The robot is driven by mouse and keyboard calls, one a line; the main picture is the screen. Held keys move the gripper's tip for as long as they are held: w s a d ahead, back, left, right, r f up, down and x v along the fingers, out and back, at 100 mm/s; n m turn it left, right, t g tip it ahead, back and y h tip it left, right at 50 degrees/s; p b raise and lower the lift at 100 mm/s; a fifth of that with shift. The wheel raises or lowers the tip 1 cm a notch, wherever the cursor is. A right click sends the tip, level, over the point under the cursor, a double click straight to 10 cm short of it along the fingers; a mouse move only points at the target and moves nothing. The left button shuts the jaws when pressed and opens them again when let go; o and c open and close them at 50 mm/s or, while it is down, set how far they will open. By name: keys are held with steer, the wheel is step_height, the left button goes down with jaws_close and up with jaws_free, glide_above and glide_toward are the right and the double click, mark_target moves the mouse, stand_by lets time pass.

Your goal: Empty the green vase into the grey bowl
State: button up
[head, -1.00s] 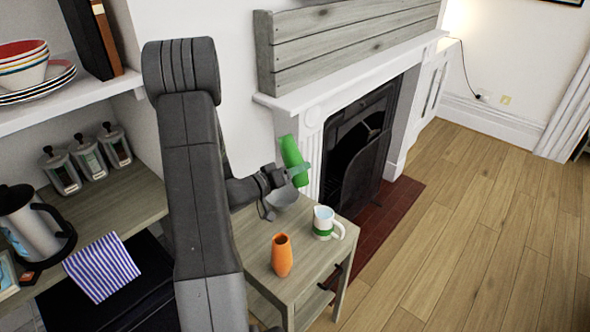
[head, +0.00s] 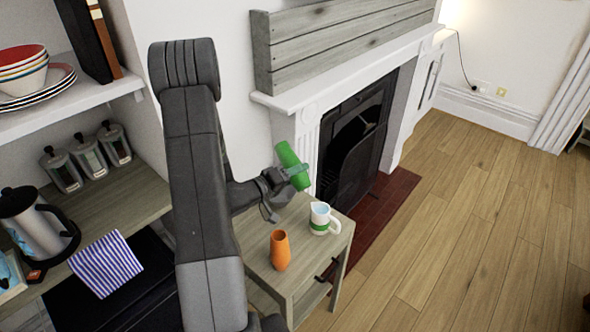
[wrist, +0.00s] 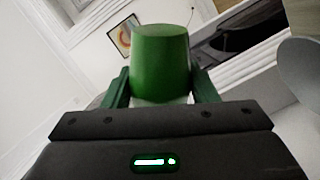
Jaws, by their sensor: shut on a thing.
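The green vase (head: 291,160) is held above the small wooden table, tilted, its upper end leaning left in the head view. My gripper (head: 298,171) is shut around it. In the wrist view the green vase (wrist: 160,65) stands between both fingers, with one rounded end showing; I cannot tell which end is the mouth, and its inside is hidden. A grey rounded edge, likely the grey bowl (wrist: 303,85), shows at the right of the wrist view. In the head view the bowl is hidden behind my gripper and arm.
On the small table (head: 325,250) stand an orange vase (head: 280,251) and a white-and-green jug (head: 322,219), near and below my gripper. The fireplace (head: 360,125) is just behind. A shelf unit with a kettle (head: 35,228) and striped cloth (head: 105,264) is at left. Floor at right is clear.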

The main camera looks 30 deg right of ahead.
steer(key=shift+s+f+n+p, duration=0.1)
steer(key=shift+s+n+p, duration=0.05)
steer(key=shift+n+p, duration=0.2)
steer(key=shift+s+a+f+n+g+p, duration=0.1)
steer(key=shift+f+n+g+p, duration=0.2)
steer(key=shift+f+n+p, duration=0.35)
steer(key=shift+a+f+n+p, duration=0.25)
steer(key=shift+f+n+p, duration=0.05)
steer(key=shift+f+n, duration=0.55)
steer(key=shift+w+a+f+n+p, duration=0.5)
steer(key=shift+w+f+n, duration=0.2)
steer(key=shift+n, duration=0.15)
steer(key=shift+w+f+n+g, duration=0.3)
steer(key=shift+w, duration=0.05)
